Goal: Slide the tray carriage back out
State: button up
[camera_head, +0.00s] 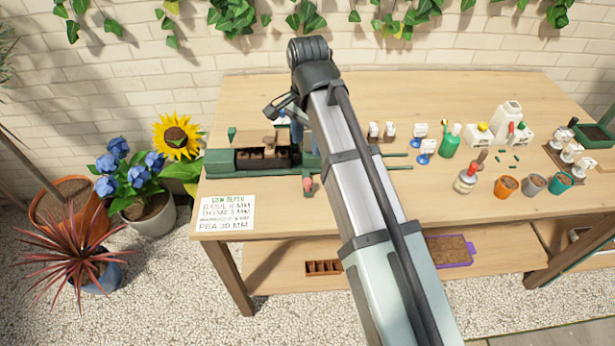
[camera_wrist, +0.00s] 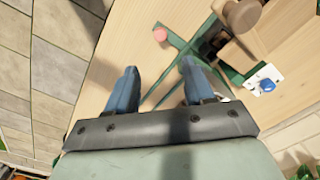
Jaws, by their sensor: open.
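The green tray carriage device (camera_head: 232,168) stands at the left of the bench, with a tray of dark cells (camera_head: 262,154) in it. Two thin green rails (camera_head: 396,162) run out to its right; in the wrist view green bars (camera_wrist: 178,62) cross under my fingers. A pink knob (camera_head: 308,184) sits at the device's front right, and also shows in the wrist view (camera_wrist: 160,34). My gripper (camera_wrist: 158,78) is open and empty, its blue fingers apart above the bars. In the head view it is largely hidden by my arm. I cannot tell exactly how far the carriage is in.
A depth card (camera_head: 228,212) lies at the bench's front left. A brown wooden knob (camera_wrist: 241,14) stands near the fingers.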

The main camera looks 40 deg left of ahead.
aim_at(308, 181)
notch_tip(308, 181, down, 14)
jog(key=shift+r, duration=0.15)
dwell(0.6)
jog(key=shift+c, duration=0.3)
grip_shut()
dwell(0.4)
